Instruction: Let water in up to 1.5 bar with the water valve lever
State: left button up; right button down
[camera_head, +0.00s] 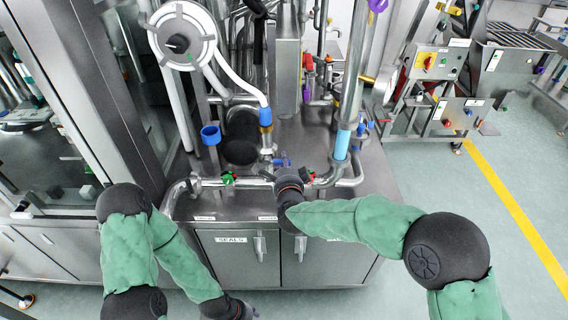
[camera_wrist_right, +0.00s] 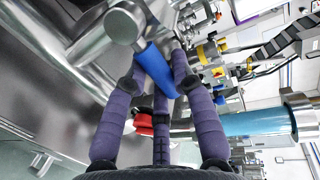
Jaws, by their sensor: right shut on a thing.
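The blue lever (camera_wrist_right: 157,70) sits between the fingers of my right gripper (camera_wrist_right: 160,88) in the right wrist view, beside a round metal pipe end. My right gripper is shut on this lever. In the head view my right gripper (camera_head: 282,163) reaches the pipework above the steel cabinet, and my own wrist hides much of the lever. My left gripper (camera_head: 246,312) is low at the bottom edge, in front of the cabinet, and its fingers are too cut off to judge. A round grey-white dial-like disc (camera_head: 181,36) stands upper left; no reading can be made out.
A light-blue banded pipe (camera_head: 342,145) rises right of my right gripper. A steel cabinet (camera_head: 318,262) labelled SEALS stands below. A glass-walled machine (camera_head: 60,150) is at left. Open floor lies at right.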

jog(key=c, duration=1)
grip_release()
jog(key=v, duration=1.2)
jog(key=s+d+f+n+g, duration=0.1)
jog(key=d+f+n+g, duration=0.15)
jog(key=f, duration=0.55)
jog(key=s+d+f+n+g, duration=0.1)
jog(key=s+f+n+g, duration=0.15)
jog(key=f, duration=0.55)
jog(key=s+d+f+n+g, duration=0.1)
jog(key=d+f+n+g, duration=0.2)
jog(key=f, duration=0.5)
jog(key=s+d+f+n+g+y, duration=0.1)
jog(key=s+f+n+g, duration=0.6)
jog(key=s+f, duration=0.9)
jog(key=shift+s+d+y, duration=0.2)
jog(key=shift+s+y, duration=0.6)
jog(key=shift+s, duration=0.1)
